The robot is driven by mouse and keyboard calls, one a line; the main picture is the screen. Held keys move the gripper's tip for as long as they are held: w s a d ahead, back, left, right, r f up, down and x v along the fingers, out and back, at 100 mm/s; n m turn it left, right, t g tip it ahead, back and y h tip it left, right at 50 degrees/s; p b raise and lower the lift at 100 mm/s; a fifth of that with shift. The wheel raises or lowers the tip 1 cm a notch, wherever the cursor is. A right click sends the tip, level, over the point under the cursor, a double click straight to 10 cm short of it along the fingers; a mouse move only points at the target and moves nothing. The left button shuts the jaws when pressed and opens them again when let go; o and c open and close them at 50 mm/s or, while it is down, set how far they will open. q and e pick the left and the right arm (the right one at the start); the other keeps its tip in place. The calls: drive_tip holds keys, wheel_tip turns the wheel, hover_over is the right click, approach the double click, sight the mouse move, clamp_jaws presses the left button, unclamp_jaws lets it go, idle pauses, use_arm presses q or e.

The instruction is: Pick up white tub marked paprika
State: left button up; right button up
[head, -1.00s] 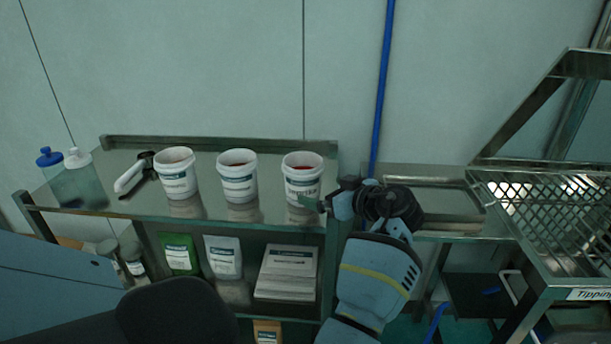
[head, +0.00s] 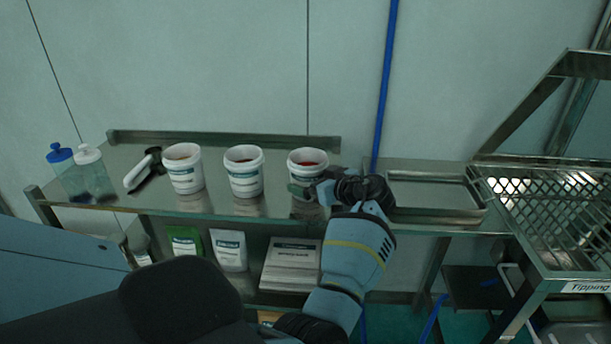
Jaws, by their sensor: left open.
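Three white tubs stand in a row on the metal shelf. The right tub (head: 307,163) holds something red, and its label was partly readable as paprika a second ago. My left gripper (head: 303,190) is open at the front right side of this tub and hides most of its lower part and label. I cannot tell whether the fingers touch the tub or lie around it. The middle tub (head: 243,171) and the left tub (head: 183,169) stand upright to its left, clear of the gripper. My right gripper is not in view.
The shelf (head: 215,206) also holds a black-and-white handheld tool (head: 143,170) and two bottles, blue-capped (head: 66,175) and white-capped (head: 93,175). A shallow metal tray (head: 430,190) lies right of the gripper. Pouches and a stack of papers (head: 291,265) sit below.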

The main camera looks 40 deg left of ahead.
use_arm(q)
drive_tip(key=shift+a+f, duration=0.1)
drive_tip(key=shift+a, duration=0.3)
drive_tip(key=shift+a+f, duration=0.1)
drive_tip(key=shift+f, duration=0.05)
drive_tip(key=c, duration=1.1)
drive_tip(key=shift+r, duration=0.2)
